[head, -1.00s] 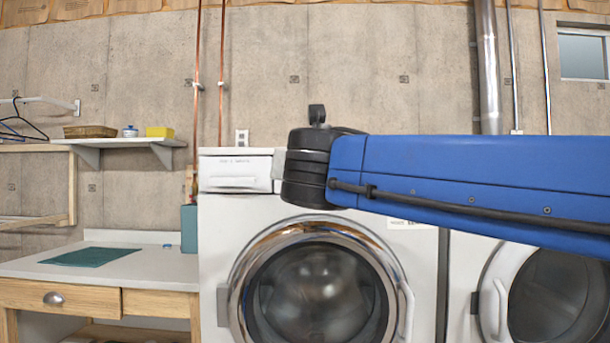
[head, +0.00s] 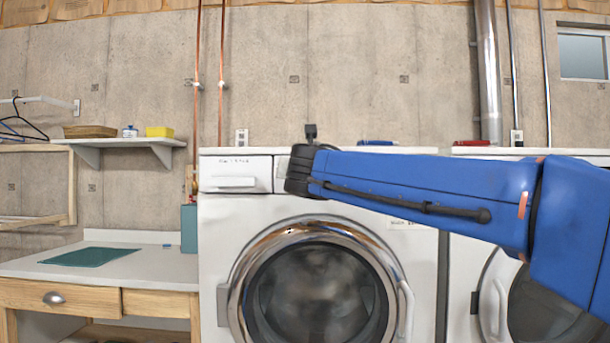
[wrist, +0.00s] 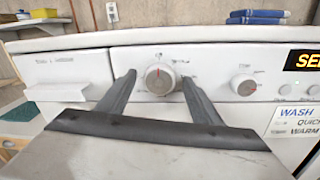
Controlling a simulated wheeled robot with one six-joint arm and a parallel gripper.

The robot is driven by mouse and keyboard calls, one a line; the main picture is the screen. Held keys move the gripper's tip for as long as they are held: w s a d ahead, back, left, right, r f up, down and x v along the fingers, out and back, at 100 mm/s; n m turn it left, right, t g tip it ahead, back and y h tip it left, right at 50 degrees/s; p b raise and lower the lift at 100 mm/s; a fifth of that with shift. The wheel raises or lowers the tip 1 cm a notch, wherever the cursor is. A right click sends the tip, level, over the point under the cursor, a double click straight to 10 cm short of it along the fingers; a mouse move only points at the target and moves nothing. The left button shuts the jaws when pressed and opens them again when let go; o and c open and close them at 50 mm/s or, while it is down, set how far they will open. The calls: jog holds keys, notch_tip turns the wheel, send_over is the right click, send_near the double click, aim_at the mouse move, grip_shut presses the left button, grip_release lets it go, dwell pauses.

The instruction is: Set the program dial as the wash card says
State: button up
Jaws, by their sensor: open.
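The program dial (wrist: 160,78) is a round silver-white knob on the washer's front panel, its red mark near the top. My gripper (wrist: 158,76) is open in the wrist view, with one grey finger on each side of the dial. I cannot tell whether either finger touches it. In the head view my arm hides the dial and the fingers. The wash card (wrist: 299,120) is at the wrist view's right edge, partly cut off; "WASH", "QUICK" and "WARM" show. It also shows in the head view (head: 405,223), too small to read.
A smaller knob (wrist: 243,86) and a dark display (wrist: 303,60) lie right of the dial. The detergent drawer (wrist: 72,82) is shut at left. The washer door (head: 318,290) is shut below. A second machine (head: 462,270) stands right. A counter (head: 150,268) stands left.

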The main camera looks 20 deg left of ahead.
jog(key=shift+w, duration=0.2)
jog(key=c, duration=1.1)
jog(key=shift+o, duration=0.2)
